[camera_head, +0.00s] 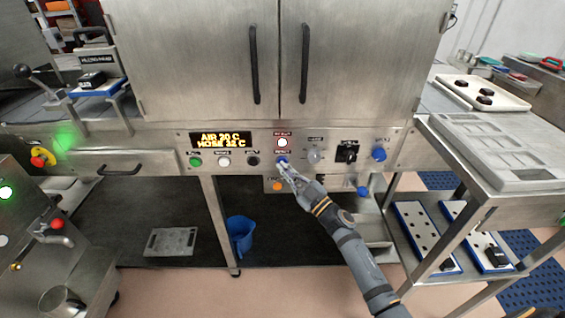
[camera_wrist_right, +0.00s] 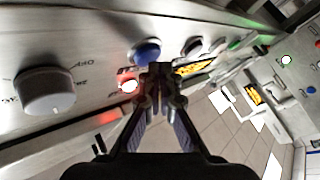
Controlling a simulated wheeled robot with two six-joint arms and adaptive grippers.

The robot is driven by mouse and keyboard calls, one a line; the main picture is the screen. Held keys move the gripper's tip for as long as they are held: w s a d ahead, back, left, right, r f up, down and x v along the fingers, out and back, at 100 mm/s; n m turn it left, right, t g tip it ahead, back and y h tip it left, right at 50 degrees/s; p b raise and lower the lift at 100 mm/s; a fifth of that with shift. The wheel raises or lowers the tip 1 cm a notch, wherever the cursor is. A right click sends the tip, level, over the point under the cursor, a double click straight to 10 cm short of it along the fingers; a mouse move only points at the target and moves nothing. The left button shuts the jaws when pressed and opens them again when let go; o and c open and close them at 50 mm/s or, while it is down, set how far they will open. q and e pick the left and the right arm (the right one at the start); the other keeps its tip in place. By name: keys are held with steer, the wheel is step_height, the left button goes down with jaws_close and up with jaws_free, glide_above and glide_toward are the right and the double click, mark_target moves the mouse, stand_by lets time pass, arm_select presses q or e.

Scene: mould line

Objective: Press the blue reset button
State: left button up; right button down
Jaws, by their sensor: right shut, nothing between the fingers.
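The blue reset button (camera_head: 282,159) sits on the steel control panel below the red-lit lamp (camera_head: 282,142). It also shows in the right wrist view (camera_wrist_right: 147,50), just beyond my fingertips. My right gripper (camera_head: 284,167) is shut and empty, with its tips at the button's lower edge in the head view. In the right wrist view its closed fingertips (camera_wrist_right: 160,72) overlap the edge of the button. I cannot tell whether they touch it. My left gripper is not in view.
The panel also carries a green button (camera_head: 195,162), a white button (camera_head: 224,162), a black button (camera_head: 253,161), a grey knob (camera_head: 315,156), a black switch (camera_head: 347,152) and a blue knob (camera_head: 379,154). A yellow text display (camera_head: 220,140) is lit. A blue bucket (camera_head: 240,236) stands below.

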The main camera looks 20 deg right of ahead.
steer(key=shift+w+d, duration=0.1)
steer(key=shift+w, duration=0.35)
stand_by(0.3)
steer(key=shift+s, duration=0.2)
steer(key=shift+s+a+p, duration=0.25)
steer(key=shift+s+p, duration=0.3)
steer(key=shift+s, duration=0.1)
steer(key=s+p, duration=0.1)
steer(key=s, duration=0.1)
steer(key=s+a+p, duration=0.1)
steer(key=s, duration=0.1)
steer(key=shift+s+a, duration=0.2)
steer(key=shift+s, duration=0.2)
stand_by(0.6)
